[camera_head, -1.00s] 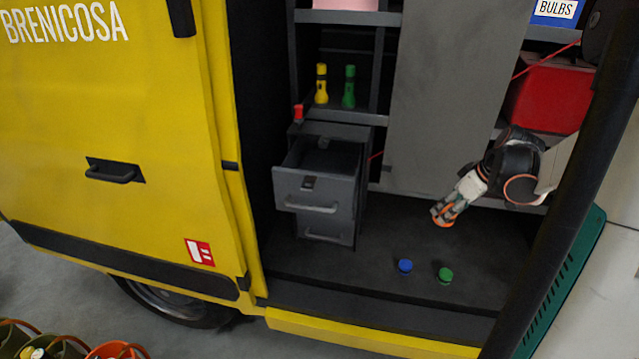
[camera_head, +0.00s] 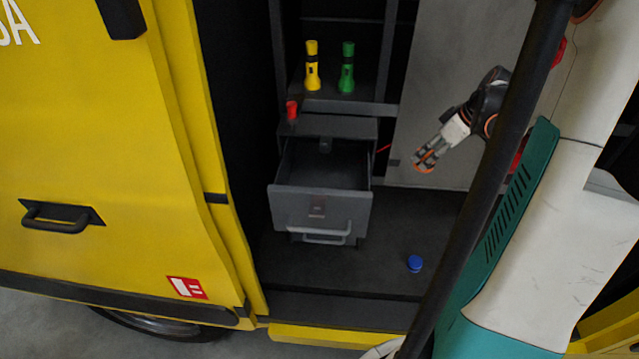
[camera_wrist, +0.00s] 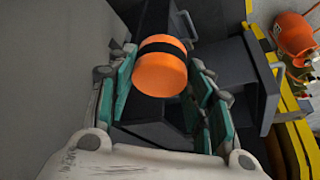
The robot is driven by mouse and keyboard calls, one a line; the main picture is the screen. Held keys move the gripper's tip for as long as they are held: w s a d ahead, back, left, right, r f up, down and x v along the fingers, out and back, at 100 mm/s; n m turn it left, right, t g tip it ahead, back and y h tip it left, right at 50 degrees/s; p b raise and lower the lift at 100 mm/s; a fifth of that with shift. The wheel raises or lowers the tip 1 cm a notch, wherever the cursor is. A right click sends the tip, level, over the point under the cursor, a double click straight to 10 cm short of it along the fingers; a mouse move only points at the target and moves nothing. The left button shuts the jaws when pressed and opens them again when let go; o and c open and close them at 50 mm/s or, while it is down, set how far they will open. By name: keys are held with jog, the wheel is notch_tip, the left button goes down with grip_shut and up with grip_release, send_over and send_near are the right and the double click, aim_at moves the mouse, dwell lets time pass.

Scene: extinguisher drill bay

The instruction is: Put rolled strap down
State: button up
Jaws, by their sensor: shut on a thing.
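The rolled strap (camera_wrist: 160,73), an orange roll with a black band, is between the teal-padded fingers of my gripper (camera_wrist: 161,85) in the wrist view. My gripper is shut on it. In the head view, my gripper (camera_head: 426,160) is in the air in front of the grey panel, right of the open drawer and above the van floor. Only a little orange shows at its tips there, so the strap is mostly hidden.
The grey drawer (camera_head: 320,208) is pulled open. A red object (camera_head: 292,110) sits on the cabinet; yellow (camera_head: 312,66) and green (camera_head: 347,68) flashlights stand on the shelf. A blue cap (camera_head: 415,263) is on the van floor (camera_head: 340,268). A dark post (camera_head: 490,180) crosses the right side.

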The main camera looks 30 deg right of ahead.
jog(key=w+a+f+t+y+b, duration=0.1)
jog(key=w+a, duration=0.5)
jog(key=a, duration=0.2)
jog(key=w+a+f+t+y, duration=0.1)
jog(key=w+a, duration=0.4)
jog(key=a, duration=0.4)
jog(key=shift+w+a+f+b, duration=0.35)
jog(key=shift+a+f+b, duration=0.1)
jog(key=shift+f, duration=1.3)
jog(key=shift+w+a+f+b, duration=0.4)
jog(key=shift+a+f+b, duration=0.1)
jog(key=shift+f, duration=1.3)
jog(key=shift+w+a+f+b, duration=0.35)
jog(key=shift+a+f+b, duration=0.1)
jog(key=shift+f, duration=1.3)
jog(key=shift+w+a+r+g, duration=0.1)
jog(key=shift+w+r+g, duration=0.1)
jog(key=shift+g, duration=0.2)
jog(key=shift+a+r+g+h, duration=0.2)
jog(key=shift+g+h, duration=0.5)
jog(key=shift+h, duration=0.5)
jog(key=shift+f, duration=1.5)
jog(key=shift+d+f, duration=0.1)
jog(key=o, duration=1.3)
